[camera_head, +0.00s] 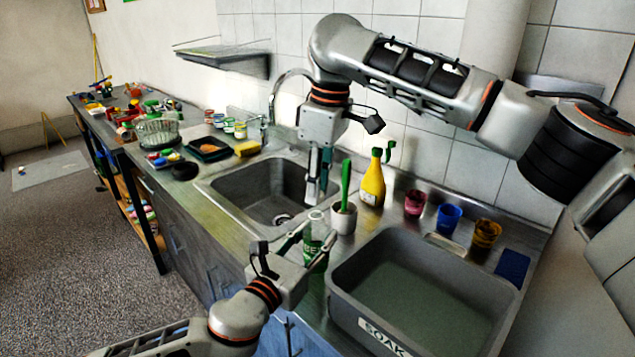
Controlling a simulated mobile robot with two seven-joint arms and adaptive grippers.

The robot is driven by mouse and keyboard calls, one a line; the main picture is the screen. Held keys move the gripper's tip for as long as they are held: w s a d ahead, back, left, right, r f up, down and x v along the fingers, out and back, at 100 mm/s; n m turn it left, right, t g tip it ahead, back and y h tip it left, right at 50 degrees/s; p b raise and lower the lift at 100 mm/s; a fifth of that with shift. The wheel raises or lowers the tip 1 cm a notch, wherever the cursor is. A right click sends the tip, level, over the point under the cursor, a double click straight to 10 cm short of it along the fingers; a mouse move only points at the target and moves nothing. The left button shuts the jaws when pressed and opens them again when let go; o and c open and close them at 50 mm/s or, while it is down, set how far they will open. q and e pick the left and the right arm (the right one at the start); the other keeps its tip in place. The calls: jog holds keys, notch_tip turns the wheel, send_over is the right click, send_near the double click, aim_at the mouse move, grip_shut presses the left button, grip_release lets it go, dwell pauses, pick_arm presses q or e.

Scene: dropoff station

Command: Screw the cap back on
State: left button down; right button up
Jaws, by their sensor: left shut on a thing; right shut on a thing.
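A clear bottle with a green label (314,250) stands upright at the counter's front edge, between the sink and the soak tub. My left gripper (306,245) comes from the lower left and is shut on this bottle. The bottle's neck and pale top show above the fingers. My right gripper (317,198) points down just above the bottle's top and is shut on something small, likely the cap. The cap itself is hidden or too small to make out between the fingertips. I cannot tell whether it touches the bottle's neck.
A white cup (344,219) with a green-handled tool stands close right of the bottle. Behind are a yellow bottle (373,184) and red, blue (448,217) and yellow cups. The SOAK tub (372,335) is at right; the sink (222,190) and faucet are at left.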

dwell(0.3)
jog(key=shift+f, duration=0.85)
jog(key=shift+f, duration=0.6)
